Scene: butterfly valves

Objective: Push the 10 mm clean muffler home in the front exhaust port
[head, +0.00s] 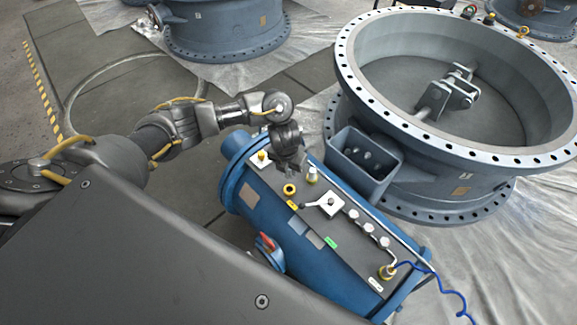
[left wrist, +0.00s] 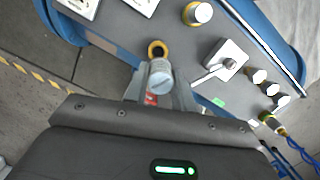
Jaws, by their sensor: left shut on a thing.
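My left gripper (head: 289,164) hangs over the grey panel (head: 345,238) on the blue actuator. In the left wrist view its fingers (left wrist: 160,92) are shut on a light grey cylindrical muffler (left wrist: 160,76). A red patch shows between the fingers below it. A yellow-ringed port with a dark opening (left wrist: 157,48) lies just beyond the muffler; the same port (head: 289,189) shows empty in the head view. I cannot tell the gap between muffler and port. The gripper hides the muffler in the head view. My right gripper is not in view.
Close to the port stand a pale muffler with a yellow base (head: 312,174) and a lever valve (head: 328,204). Several silver knobs (head: 369,228) and a fitting with a blue hose (head: 388,271) follow. A large grey valve body (head: 440,155) stands to the right.

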